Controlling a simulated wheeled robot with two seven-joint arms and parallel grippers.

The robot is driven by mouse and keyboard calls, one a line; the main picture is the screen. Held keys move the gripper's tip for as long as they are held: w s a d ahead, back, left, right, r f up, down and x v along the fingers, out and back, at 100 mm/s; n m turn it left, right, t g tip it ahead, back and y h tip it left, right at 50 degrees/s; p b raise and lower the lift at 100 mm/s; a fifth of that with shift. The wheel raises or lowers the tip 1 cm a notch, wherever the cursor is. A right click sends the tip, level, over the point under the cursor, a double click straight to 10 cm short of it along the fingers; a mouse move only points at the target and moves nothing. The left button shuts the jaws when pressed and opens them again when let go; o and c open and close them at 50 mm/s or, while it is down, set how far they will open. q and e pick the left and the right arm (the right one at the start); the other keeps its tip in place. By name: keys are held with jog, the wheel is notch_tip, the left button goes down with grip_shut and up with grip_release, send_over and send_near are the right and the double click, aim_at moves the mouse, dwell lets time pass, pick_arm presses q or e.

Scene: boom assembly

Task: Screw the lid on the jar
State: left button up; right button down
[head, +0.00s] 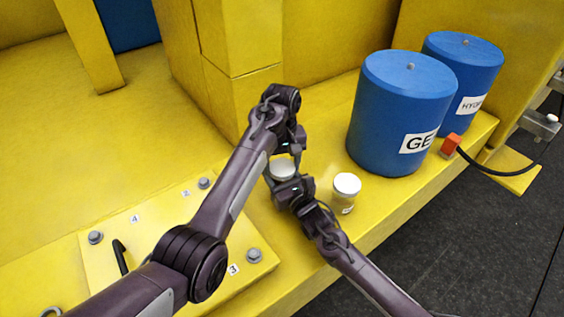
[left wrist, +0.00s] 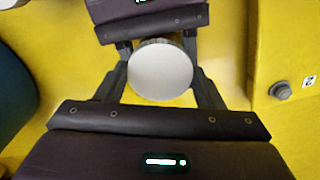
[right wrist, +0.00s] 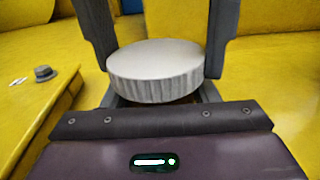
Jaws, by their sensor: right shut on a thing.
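A round white lid (head: 281,168) with a ribbed rim lies level between my two grippers; it also shows in the left wrist view (left wrist: 160,70) and the right wrist view (right wrist: 155,68). My left gripper (head: 287,152) comes down from above. It is open, with one finger on each side of the lid, very close to the rim. My right gripper (head: 287,183) reaches in level below the lid and is shut on the jar. The jar's body is hidden by the lid and grippers, so I cannot tell how the lid sits on it.
A second white-lidded jar (head: 347,188) stands just right of my right gripper. Two blue drums (head: 390,120) (head: 470,65) stand behind it. A yellow panel (head: 150,235) with bolts and a black handle lies at left. The yellow ledge (head: 385,215) ends at the dark floor.

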pick_arm(q)
jog(key=c, duration=0.4)
jog(key=shift+m, duration=0.7)
jog(key=shift+c, duration=0.3)
jog(key=o, duration=1.1)
jog(key=shift+r, duration=2.3)
jog(key=o, duration=0.4)
pick_arm(e)
jog(key=shift+c, duration=2.3)
grip_release()
